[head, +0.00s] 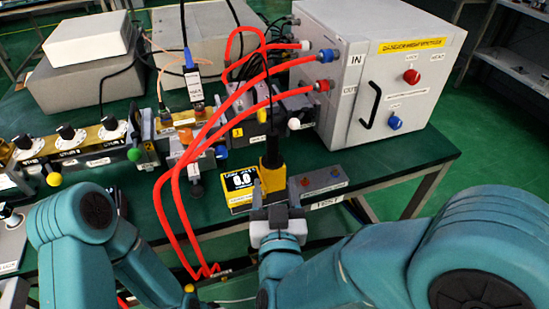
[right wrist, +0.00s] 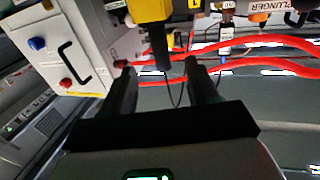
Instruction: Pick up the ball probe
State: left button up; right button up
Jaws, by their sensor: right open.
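A probe-like tool with a yellow body (head: 272,179) and a black cylindrical stem stands in front of the waveguide bench, beside the yellow display box. I take it for the ball probe, but I cannot make out a ball on it. My right gripper (head: 276,196) is open just in front of it. In the right wrist view the tool's yellow body (right wrist: 150,9) is at the top, and its black stem lies between the two fingers (right wrist: 160,72) in the picture. I cannot tell whether either finger touches it. My left arm shows at left; its gripper is not visible.
A small display box (head: 241,182) and a grey switch box (head: 320,183) stand close by. Red hoses (head: 172,205) loop left of my right gripper. The large grey generator cabinet (head: 345,85) stands behind right. Green table is clear at right (head: 408,150).

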aim_at(272, 144)
jog(key=w, duration=0.9)
jog(key=w+p, duration=0.1)
jog(key=w, duration=0.3)
jog(key=shift+w+a, duration=0.3)
jog(key=shift+s, duration=0.1)
jog(key=c, duration=1.1)
